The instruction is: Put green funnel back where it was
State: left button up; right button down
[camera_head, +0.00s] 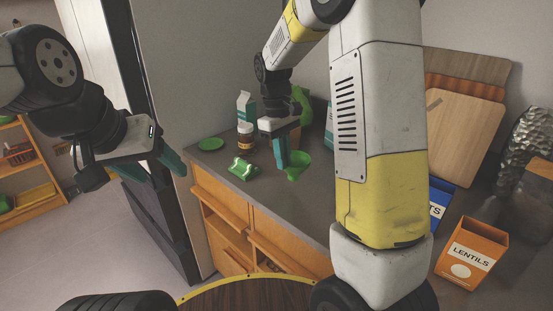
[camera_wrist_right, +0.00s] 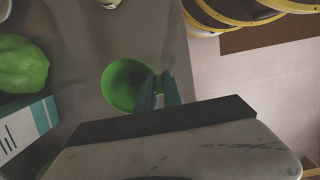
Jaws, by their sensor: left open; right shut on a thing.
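The green funnel (camera_head: 297,164) is at my right gripper, over the grey counter (camera_head: 225,170). The right wrist view shows its round bowl (camera_wrist_right: 122,86) from above, with the teal fingers at its right edge. My right gripper (camera_head: 281,162) is shut on the funnel; the fingers hide part of it. In the right wrist view my right gripper (camera_wrist_right: 161,92) reaches in from below. I cannot tell whether the funnel touches the counter. My left gripper (camera_head: 170,177) is open and empty, out over the floor left of the counter.
A green packet (camera_head: 243,168), a green disc (camera_head: 211,143), a jar (camera_head: 245,136) and a carton (camera_head: 246,105) stand left of the funnel. A green lumpy thing (camera_head: 302,103) is behind. The counter's front strip looks clear.

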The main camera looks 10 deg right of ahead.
jog(key=shift+w+d+f, duration=0.1)
jog(key=shift+w+d, duration=0.05)
jog(key=shift+w, duration=0.45)
jog(key=shift+f, duration=1.7)
jog(key=shift+f, duration=0.2)
jog(key=c, duration=1.5)
grip_release()
notch_tip(320, 180, up, 12)
jog(key=w+a, duration=0.1)
jog(key=s+d+r+m+t+y, duration=0.1)
jog(key=s+r+m+t, duration=0.1)
jog(key=s, duration=0.9)
jog(key=s+d+r+m+t+y, duration=0.2)
jog(key=s+m+t, duration=0.3)
jog(key=s, duration=0.6)
jog(key=shift+r+t, duration=0.3)
jog(key=shift+r, duration=0.05)
